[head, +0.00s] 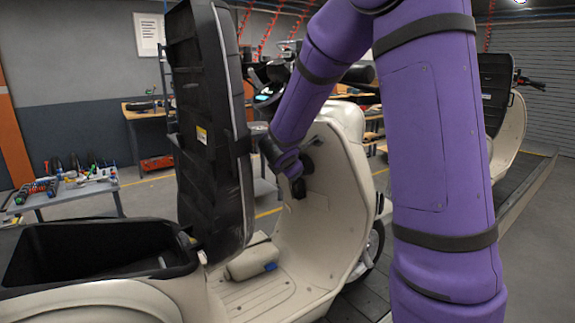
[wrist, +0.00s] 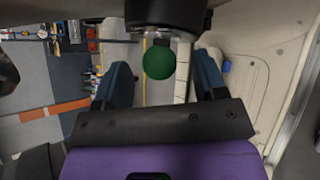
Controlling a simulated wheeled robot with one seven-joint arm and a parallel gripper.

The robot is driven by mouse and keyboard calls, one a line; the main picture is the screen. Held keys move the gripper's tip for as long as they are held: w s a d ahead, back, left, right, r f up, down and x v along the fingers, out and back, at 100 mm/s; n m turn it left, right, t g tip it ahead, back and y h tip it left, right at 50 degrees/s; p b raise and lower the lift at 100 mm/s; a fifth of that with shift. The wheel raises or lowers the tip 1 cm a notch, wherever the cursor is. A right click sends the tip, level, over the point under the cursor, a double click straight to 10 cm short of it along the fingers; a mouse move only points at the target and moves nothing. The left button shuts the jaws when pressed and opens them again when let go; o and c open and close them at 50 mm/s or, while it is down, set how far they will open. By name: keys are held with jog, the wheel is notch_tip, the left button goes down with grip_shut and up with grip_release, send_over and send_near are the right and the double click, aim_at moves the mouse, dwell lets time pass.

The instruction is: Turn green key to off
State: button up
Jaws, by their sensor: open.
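The green key (wrist: 159,62) shows as a round green head in the wrist view, just below a dark cylindrical housing (wrist: 168,15). My gripper (wrist: 162,75) is open, with one dark blue finger on each side of the key. Gaps show between the key head and both fingers, so it is not gripped. In the head view my gripper (head: 294,172) is at the inner front panel of the cream scooter (head: 335,200). The key is hidden there behind my gripper, and its turn position cannot be told.
The scooter's raised black seat (head: 208,120) stands left of my arm, above the open storage bin (head: 90,250). The handlebar (head: 270,90) is close above my wrist. A parts table (head: 65,192) is at the left. Another scooter (head: 510,125) stands behind at right.

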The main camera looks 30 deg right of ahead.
jog(key=c, duration=1)
jog(key=shift+o, duration=0.5)
jog(key=shift+g, duration=0.3)
jog(key=shift+w+r+n+g, duration=0.1)
jog(key=shift+n+g, duration=0.5)
jog(key=shift+g, duration=0.2)
jog(key=shift+d, duration=0.1)
jog(key=shift+w+r+n+g+y, duration=0.1)
jog(key=shift+n+g+y, duration=0.4)
jog(key=shift+g, duration=0.6)
